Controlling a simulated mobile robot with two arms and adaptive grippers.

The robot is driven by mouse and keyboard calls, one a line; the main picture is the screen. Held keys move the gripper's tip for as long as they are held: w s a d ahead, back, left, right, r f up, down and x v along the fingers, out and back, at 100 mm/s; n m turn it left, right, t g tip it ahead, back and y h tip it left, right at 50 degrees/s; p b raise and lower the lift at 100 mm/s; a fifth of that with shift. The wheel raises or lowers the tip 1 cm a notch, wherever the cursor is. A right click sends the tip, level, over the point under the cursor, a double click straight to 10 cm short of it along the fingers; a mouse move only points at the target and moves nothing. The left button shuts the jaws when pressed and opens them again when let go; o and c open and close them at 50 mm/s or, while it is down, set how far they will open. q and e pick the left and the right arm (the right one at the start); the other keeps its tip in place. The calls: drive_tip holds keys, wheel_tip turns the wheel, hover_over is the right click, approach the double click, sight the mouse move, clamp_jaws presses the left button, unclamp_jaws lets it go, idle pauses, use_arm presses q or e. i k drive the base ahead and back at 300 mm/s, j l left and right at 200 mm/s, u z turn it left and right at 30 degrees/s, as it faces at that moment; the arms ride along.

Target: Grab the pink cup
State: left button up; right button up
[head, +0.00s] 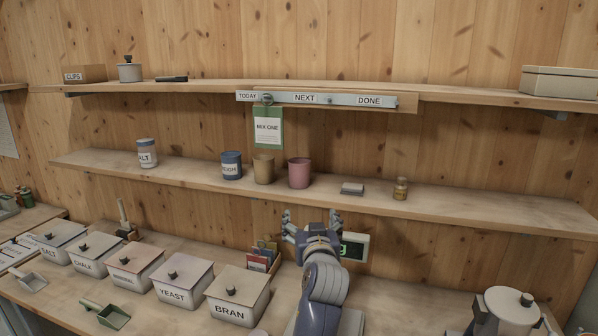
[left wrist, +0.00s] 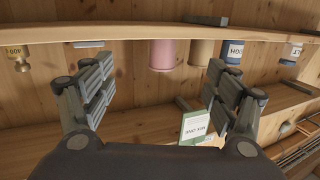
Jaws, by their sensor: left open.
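The pink cup (head: 299,172) stands upright on the middle shelf, right of a tan cup (head: 263,169). My left gripper (head: 311,221) is open and empty, below the shelf's front edge and slightly right of the pink cup in the head view. In the left wrist view the scene is upside down. There the pink cup (left wrist: 164,54) shows between the open fingers (left wrist: 160,78), apart from both. The tan cup (left wrist: 201,52) is beside it, near the right finger. My right gripper is not in view.
A blue labelled jar (head: 231,166) stands left of the tan cup. The green MIX ONE card (head: 267,128) hangs above the cups. Labelled bins, including BRAN (head: 238,296), line the counter below.

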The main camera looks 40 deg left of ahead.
sight(299, 167)
drive_tip(key=i+j, duration=0.2)
drive_tip(key=j, duration=0.2)
drive_tip(key=i+j, duration=0.2)
drive_tip(key=j, duration=0.15)
drive_tip(key=i+j, duration=0.15)
drive_tip(key=j, duration=0.25)
drive_tip(key=i+l+z, duration=0.05)
